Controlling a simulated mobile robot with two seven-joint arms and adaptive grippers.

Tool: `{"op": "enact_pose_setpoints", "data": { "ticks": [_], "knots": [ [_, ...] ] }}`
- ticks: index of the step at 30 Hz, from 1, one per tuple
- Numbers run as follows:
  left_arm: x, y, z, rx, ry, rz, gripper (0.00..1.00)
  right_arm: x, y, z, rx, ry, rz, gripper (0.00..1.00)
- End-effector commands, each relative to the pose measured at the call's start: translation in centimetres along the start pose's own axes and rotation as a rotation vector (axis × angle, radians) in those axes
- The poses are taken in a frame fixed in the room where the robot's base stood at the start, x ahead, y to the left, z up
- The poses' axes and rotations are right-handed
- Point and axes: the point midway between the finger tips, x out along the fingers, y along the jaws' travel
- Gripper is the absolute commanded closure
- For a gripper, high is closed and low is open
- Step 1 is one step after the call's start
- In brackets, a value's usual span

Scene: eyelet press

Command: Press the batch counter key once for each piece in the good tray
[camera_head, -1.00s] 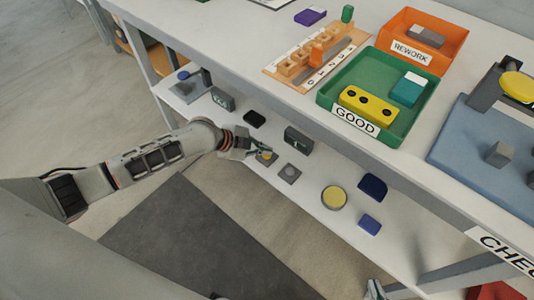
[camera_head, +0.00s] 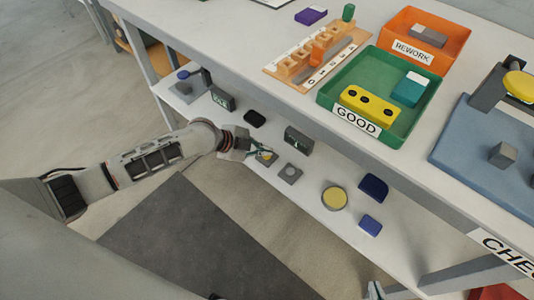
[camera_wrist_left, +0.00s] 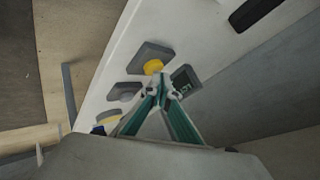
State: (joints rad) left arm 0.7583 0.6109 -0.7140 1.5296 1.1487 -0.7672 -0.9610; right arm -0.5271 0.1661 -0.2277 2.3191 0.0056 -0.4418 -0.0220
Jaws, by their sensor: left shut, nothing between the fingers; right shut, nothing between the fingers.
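A yellow key on a dark grey base (camera_head: 267,158) sits on the lower shelf; the key also shows in the left wrist view (camera_wrist_left: 153,67). A small display box (camera_head: 298,141) stands behind it; its digits (camera_wrist_left: 184,88) are too small to read. My left gripper (camera_head: 257,149) is shut and empty, its tips close to the yellow key; contact cannot be told. The green good tray (camera_head: 378,71) on the tabletop holds a yellow piece with black holes (camera_head: 367,106) and a teal and white piece (camera_head: 409,89). My right gripper (camera_head: 374,291) shows only partly at the bottom edge.
A grey button (camera_head: 290,173) sits beside the yellow key. A round yellow button (camera_head: 334,198) and blue blocks (camera_head: 373,187) lie further right on the shelf. Another display box (camera_head: 222,98) and a black object (camera_head: 255,118) are left. The tabletop overhangs the shelf. An orange rework tray (camera_head: 432,59) stands behind.

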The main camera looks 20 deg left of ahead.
Motion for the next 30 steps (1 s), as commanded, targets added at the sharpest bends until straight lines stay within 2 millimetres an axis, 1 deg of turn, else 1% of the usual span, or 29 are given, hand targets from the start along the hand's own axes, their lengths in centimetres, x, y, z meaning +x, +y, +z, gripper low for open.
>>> {"op": "enact_pose_setpoints", "data": {
  "ticks": [1,15,25,30],
  "knots": [
    [0.14,0.22,0.14,-0.001,-0.001,0.002,1.0,0.02,-0.16,0.39,0.002,-0.007,-0.003,1.0],
    [0.46,0.54,0.42,-0.001,-0.002,0.004,1.0,0.04,-0.2,0.53,0.005,-0.009,-0.004,1.0],
    [0.4,0.49,0.39,-0.001,-0.002,0.004,1.0,0.03,-0.16,0.43,0.005,-0.007,-0.003,1.0],
    [-0.04,0.07,0.07,0.001,-0.002,0.002,1.0,-0.01,-0.08,0.13,0.003,-0.003,-0.002,1.0]
  ]
}}
